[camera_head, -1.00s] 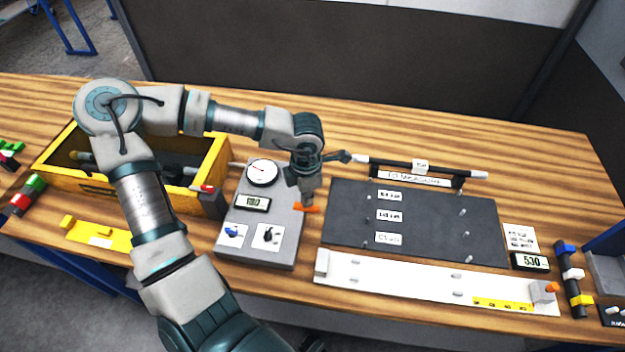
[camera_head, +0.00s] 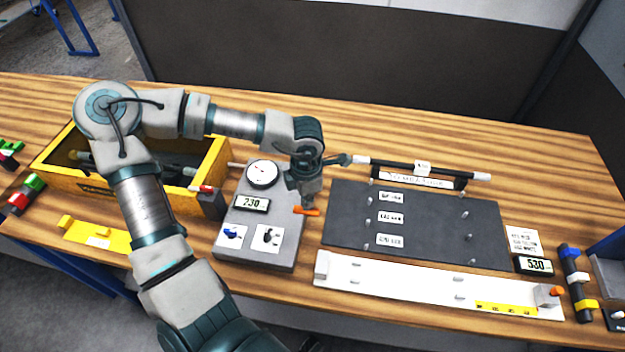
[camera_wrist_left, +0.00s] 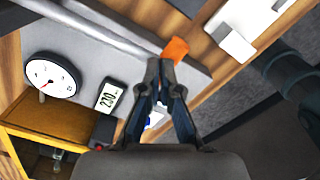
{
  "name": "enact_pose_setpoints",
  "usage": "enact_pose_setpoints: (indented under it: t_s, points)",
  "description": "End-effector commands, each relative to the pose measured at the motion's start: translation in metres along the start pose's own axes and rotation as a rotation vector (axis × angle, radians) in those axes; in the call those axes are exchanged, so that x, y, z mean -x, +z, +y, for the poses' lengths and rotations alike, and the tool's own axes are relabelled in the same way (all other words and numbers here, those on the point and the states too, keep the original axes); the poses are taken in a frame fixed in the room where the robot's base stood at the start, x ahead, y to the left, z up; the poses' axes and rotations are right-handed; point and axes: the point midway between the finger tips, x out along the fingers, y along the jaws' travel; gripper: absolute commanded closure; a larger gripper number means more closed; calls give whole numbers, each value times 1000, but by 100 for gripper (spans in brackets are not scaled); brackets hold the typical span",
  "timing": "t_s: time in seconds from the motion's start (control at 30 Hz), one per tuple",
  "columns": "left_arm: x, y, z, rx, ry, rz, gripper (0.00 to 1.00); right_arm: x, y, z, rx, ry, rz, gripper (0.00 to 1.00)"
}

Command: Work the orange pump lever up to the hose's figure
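The orange pump lever (camera_head: 308,211) sticks out at the right side of the grey pump block (camera_head: 262,250); it also shows in the left wrist view (camera_wrist_left: 176,49). My left gripper (camera_head: 306,204) points down at the lever. In the left wrist view, its fingertips (camera_wrist_left: 160,64) are together against or just beside the lever; contact is unclear. The block's display (camera_head: 252,204) reads 230, and a round dial (camera_head: 262,174) sits above it. A black hose-like bar (camera_head: 390,163) with white ends lies on a labelled stand, with a small white tag (camera_head: 423,168) too small to read. My right gripper is out of view.
A yellow bin (camera_head: 70,187) stands left of the block. A dark plate (camera_head: 430,228) with pegs and white labels lies right of it, above a white strip fixture (camera_head: 400,277). A second display (camera_head: 534,265) reads 530 beside a printed card (camera_head: 522,240).

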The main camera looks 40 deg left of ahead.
Motion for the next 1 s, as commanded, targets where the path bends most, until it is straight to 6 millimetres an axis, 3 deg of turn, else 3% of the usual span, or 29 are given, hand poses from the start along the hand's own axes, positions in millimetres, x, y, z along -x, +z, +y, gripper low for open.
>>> enact_pose_setpoints:
  t_s: [1.0]
  points:
    - [79, -1, 0, 0, 2, 0, 100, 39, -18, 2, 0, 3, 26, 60]
